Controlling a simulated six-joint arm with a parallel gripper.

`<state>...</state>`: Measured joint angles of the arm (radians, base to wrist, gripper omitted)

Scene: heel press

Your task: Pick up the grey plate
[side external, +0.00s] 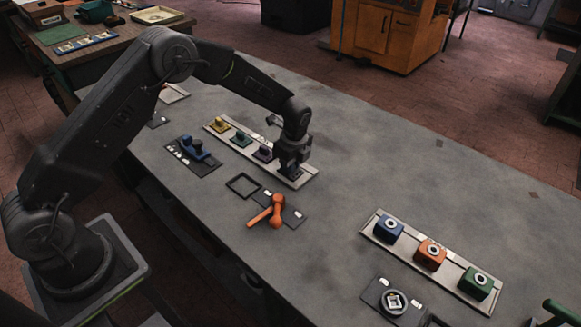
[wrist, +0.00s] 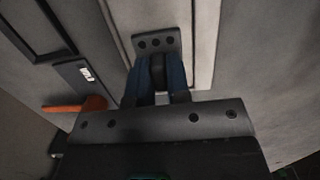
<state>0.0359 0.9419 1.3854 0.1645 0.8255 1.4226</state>
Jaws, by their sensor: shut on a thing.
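The grey plate (wrist: 157,42) shows in the wrist view as a dark plate with several round holes and a dark round knob. The two blue fingers of my gripper (wrist: 157,70) are shut on the knob, one on each side. In the side view my gripper (side external: 292,168) points down at the near right end of a light rack (side external: 302,180) and mostly hides the plate. I cannot tell whether the plate rests on the rack or is slightly above it.
An empty dark frame (side external: 243,186) and an orange handle (side external: 270,213) lie nearby. Another rack holds blue (side external: 388,228), orange (side external: 430,251) and green (side external: 476,285) blocks. The table's far right is clear.

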